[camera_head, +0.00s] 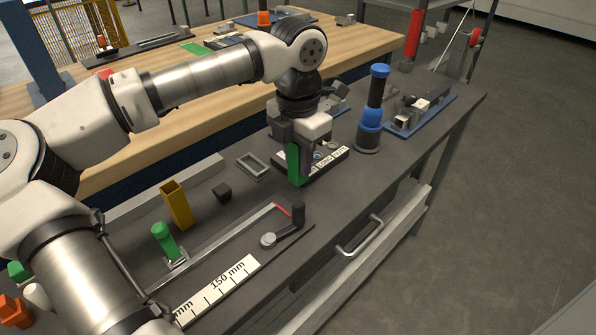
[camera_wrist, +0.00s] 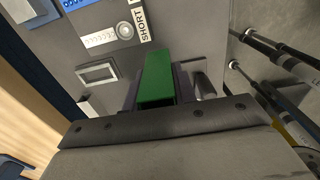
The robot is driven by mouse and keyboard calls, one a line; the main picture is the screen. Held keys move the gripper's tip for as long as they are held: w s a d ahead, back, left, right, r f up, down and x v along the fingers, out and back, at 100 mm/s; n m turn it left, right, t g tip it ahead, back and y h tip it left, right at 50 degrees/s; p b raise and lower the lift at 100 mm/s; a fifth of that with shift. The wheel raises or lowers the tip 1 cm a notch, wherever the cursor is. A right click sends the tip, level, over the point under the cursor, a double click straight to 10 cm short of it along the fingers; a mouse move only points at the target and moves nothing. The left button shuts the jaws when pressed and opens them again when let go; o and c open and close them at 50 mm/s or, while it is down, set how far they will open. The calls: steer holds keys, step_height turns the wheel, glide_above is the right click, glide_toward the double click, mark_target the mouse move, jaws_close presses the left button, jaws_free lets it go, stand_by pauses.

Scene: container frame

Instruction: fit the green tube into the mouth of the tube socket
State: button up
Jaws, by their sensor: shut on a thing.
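The green tube (camera_head: 294,164) is a straight square-sided bar, held upright in my gripper (camera_head: 304,150). My gripper is shut on it; it also shows between the fingers in the wrist view (camera_wrist: 157,78). Its lower end is at the left end of a dark labelled panel (camera_head: 325,166); I cannot tell if it touches. A mustard-yellow square hollow post (camera_head: 178,207) with an open top, which looks like the tube socket, stands on the dark bench well to the left of my gripper, apart from the tube.
A grey rectangular frame (camera_head: 253,166) and a small black block (camera_head: 222,192) lie between post and gripper. A green-topped peg (camera_head: 164,240), a crank handle (camera_head: 297,215) and a 150 mm scale (camera_head: 222,288) are nearer. A blue-black column (camera_head: 372,115) stands to the right.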

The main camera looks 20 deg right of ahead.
steer(key=shift+f, duration=2.1)
steer(key=shift+f, duration=0.2)
steer(key=o, duration=1)
steer(key=shift+r, duration=0.1)
